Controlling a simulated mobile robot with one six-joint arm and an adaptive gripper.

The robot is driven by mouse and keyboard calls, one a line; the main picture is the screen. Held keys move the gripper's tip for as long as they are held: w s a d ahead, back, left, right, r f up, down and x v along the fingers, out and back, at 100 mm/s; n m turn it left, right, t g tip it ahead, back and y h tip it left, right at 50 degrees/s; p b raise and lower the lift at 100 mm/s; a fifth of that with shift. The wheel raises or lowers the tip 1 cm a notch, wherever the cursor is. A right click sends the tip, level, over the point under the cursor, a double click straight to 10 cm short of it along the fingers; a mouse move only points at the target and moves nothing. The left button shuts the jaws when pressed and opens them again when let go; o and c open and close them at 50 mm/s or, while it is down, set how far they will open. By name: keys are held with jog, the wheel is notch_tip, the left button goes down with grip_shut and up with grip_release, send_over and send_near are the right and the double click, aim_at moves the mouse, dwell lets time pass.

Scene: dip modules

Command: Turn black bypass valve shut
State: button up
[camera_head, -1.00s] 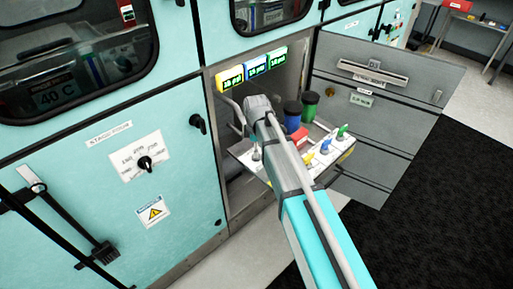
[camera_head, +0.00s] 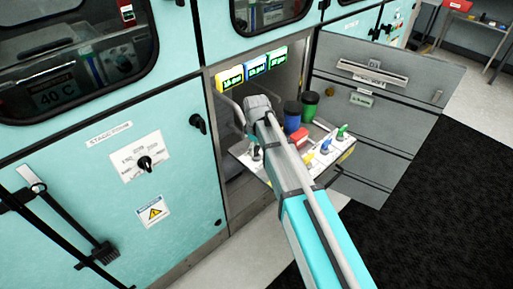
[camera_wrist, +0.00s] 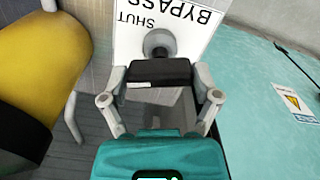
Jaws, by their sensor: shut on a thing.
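The black bypass valve's bar-shaped handle (camera_wrist: 150,72) sits on a round grey stem in the wrist view. It lies crosswise in front of a white plate (camera_wrist: 185,22) lettered BYPASS and SHUT, upside down in this view. My gripper (camera_wrist: 160,80) is shut on the handle, with one grey finger at each end. A small white mark shows on the handle's near edge. In the head view my arm reaches into the open cabinet bay, and its wrist (camera_head: 262,108) hides most of the gripper and valve.
A pull-out shelf (camera_head: 316,172) carries blue, yellow and green valves and dark canisters (camera_head: 292,117). Three pressure readouts (camera_head: 254,66) hang above. The open grey door (camera_head: 390,120) stands right. A large yellow rounded body (camera_wrist: 38,60) lies left in the wrist view; a teal panel (camera_wrist: 262,110) lies right.

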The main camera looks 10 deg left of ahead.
jog(key=shift+m, duration=1.8)
jog(key=o, duration=1)
jog(key=shift+c, duration=0.2)
jog(key=shift+n, duration=0.4)
